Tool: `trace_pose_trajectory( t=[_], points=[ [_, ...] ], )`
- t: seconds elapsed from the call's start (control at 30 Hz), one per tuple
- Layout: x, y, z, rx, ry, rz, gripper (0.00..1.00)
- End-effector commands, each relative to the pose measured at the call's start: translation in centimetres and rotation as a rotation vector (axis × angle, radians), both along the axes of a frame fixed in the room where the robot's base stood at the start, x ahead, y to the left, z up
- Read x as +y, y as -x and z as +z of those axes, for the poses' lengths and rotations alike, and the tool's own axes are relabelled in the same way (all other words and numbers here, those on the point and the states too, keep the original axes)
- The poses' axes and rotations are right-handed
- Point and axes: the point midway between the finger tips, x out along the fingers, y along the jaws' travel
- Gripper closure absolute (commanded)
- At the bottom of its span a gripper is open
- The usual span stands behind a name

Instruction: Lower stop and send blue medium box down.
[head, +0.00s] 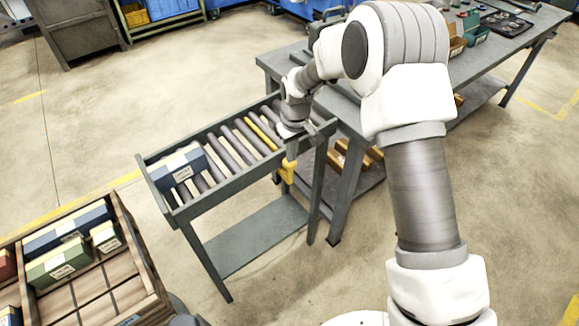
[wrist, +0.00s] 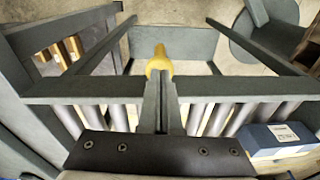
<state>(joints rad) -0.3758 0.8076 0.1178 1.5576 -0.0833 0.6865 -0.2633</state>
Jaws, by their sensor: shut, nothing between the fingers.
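A blue box (head: 180,167) with a white label band sits at the left end of the sloped roller conveyor (head: 203,203). It also shows at the right of the wrist view (wrist: 277,140). A yellow handle (head: 287,173) hangs at the conveyor's near side, toward its right end. In the wrist view the yellow handle (wrist: 159,62) is just beyond my fingertips. My gripper (head: 293,156) is shut and empty, pointing down at the handle; I cannot tell whether it touches it. A yellow bar (head: 262,131) lies among the grey rollers. The stop itself is not clearly made out.
A wooden crate (head: 150,272) with blue and green boxes stands at the lower left. A grey workbench (head: 345,124) with bins stands behind the conveyor's right end. Yellow pieces (head: 352,156) lie on its lower shelf.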

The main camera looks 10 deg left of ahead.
Motion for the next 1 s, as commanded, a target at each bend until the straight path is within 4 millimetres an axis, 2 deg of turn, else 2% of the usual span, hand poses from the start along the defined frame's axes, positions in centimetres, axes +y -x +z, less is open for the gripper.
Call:
trace_pose_trajectory(
  t=[0.03,0.1,0.5,0.67,0.87,1.0],
  points=[
    [0.0,0.0,-0.8,0.001,0.001,0.000,1.00],
    [0.1,-0.1,-1.2,0.000,0.000,0.000,1.00],
    [0.1,-0.1,-1.4,0.000,0.000,0.000,1.00],
    [0.1,-0.1,-2.4,0.001,0.001,0.000,1.00],
    [-0.1,0.1,-1.9,0.001,0.001,0.000,1.00],
    [-1.3,1.3,-1.2,0.001,0.001,-0.001,1.00]
  ],
)
